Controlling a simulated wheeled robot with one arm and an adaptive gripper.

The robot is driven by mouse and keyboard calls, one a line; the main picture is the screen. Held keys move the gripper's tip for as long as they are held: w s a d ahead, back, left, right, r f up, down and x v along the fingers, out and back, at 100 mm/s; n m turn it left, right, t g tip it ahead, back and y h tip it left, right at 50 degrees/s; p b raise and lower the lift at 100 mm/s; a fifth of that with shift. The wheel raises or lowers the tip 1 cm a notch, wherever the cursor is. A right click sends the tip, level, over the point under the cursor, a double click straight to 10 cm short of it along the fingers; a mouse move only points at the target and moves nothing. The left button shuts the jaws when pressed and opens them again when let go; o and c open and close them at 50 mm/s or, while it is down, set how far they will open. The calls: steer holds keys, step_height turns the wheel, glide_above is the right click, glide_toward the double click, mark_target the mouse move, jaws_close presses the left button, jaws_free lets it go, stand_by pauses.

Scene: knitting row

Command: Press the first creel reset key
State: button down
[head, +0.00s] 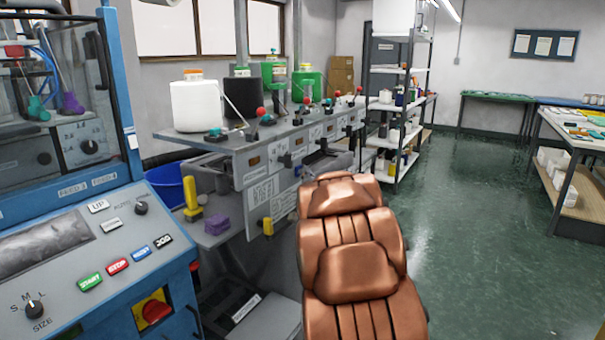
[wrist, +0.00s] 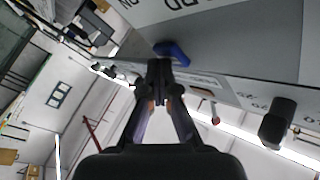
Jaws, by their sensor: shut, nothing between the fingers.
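My gripper (wrist: 160,72) shows in the wrist view with its dark fingers together and nothing between them. A blue key-like part (wrist: 172,52) on a grey panel (wrist: 235,35) shows just beyond the fingertips. I cannot tell whether they touch. I cannot tell which is the first creel reset key. My gripper does not show in the head view.
At the left a blue-framed machine has a control panel (head: 110,225) with a blue key (head: 141,253) among coloured ones. A dark knob (wrist: 278,123) shows in the wrist view. Shelves (head: 400,90) stand behind the bench. The green floor (head: 470,220) at right is clear.

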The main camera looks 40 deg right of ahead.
stand_by(0.4)
steer(key=shift+s, duration=0.25)
steer(key=s+d+p, duration=0.1)
steer(key=s+p, duration=0.1)
steer(key=s, duration=0.3)
steer(key=shift+s+d, duration=0.4)
steer(key=shift+a, duration=0.1)
stand_by(1.0)
